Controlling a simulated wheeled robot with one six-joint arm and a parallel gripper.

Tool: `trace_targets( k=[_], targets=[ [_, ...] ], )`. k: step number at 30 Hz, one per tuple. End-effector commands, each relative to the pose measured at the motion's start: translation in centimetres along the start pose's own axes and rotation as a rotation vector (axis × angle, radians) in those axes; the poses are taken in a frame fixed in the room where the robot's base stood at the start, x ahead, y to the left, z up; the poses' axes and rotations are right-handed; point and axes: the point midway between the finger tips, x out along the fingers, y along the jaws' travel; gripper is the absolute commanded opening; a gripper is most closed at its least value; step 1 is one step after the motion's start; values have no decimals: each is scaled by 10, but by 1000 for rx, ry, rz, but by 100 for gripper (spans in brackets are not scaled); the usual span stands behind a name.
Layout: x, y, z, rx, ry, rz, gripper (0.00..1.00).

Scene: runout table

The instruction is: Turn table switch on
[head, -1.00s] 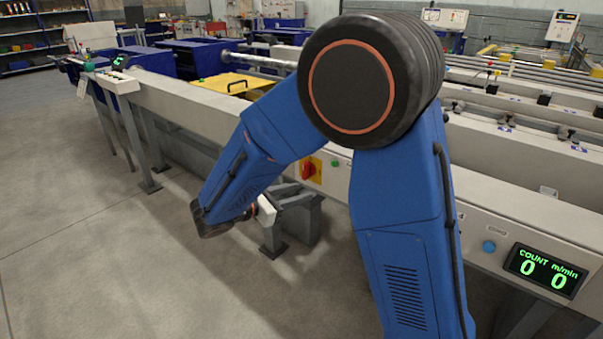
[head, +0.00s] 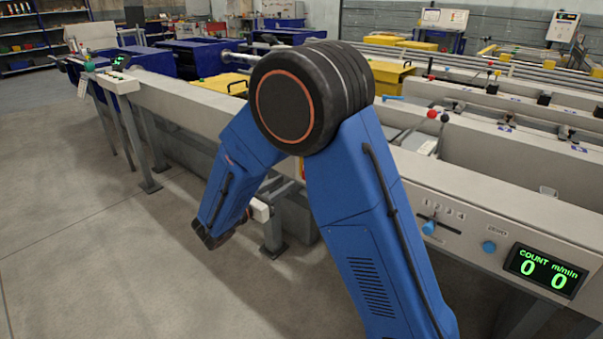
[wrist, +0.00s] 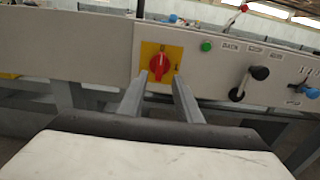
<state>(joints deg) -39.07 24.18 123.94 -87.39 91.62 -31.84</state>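The table switch is a red rotary knob (wrist: 159,64) on a yellow plate (wrist: 147,49), set in the pale front panel of the table. In the head view it is almost wholly hidden behind my arm. My gripper (wrist: 160,77) is open in the wrist view, with two grey fingers pointing at the switch. The fingertips are on either side of the knob's lower part in the picture, with gaps to it. I cannot tell how far in front of the panel they are. Nothing is between the fingers.
Right of the switch are a green button (wrist: 206,46), a black-knobbed lever (wrist: 260,72) and a blue-knobbed selector (head: 429,227). A display (head: 545,270) reads COUNT 0 and m/min 0. Table legs stand below the panel. The floor (head: 90,240) at left is clear.

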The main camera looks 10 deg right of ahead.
Motion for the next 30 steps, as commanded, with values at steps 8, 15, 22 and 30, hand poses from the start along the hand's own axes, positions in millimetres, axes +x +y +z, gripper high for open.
trace_targets(
  k=[8, 15, 22, 30],
  targets=[
    [48, -1, 0, 0, 0, -3, 31],
    [81, -1, 0, 0, 0, -2, 31],
    [95, 0, 0, 0, 0, 0, 31],
    [97, 0, 0, 0, 0, 0, 31]
  ],
)
